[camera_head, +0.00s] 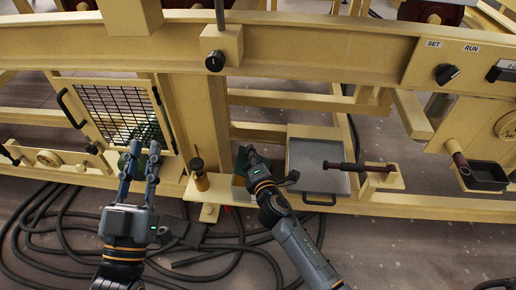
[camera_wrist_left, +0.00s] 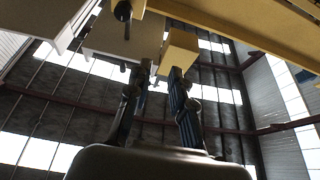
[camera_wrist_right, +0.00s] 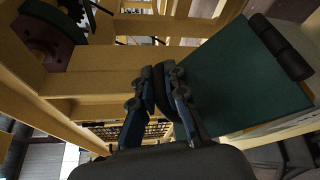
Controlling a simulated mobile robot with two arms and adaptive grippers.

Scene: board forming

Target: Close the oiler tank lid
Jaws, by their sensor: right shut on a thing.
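My right gripper (camera_head: 244,158) is at the left side of a grey flat panel (camera_head: 308,158) with a black handle on its front edge, set in the cream frame. In the right wrist view, a dark green plate (camera_wrist_right: 240,80) with a black roll-like part at its far edge reaches up to my right fingertips (camera_wrist_right: 163,75). The grip itself is partly hidden. My left gripper (camera_head: 142,152) is open and empty in front of the mesh door; its fingers stand apart in the left wrist view (camera_wrist_left: 155,78).
The mesh door (camera_head: 118,115) has a black handle at its left. A dark red handle (camera_head: 355,166) sticks out to the right. Black cables (camera_head: 60,235) lie on the floor.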

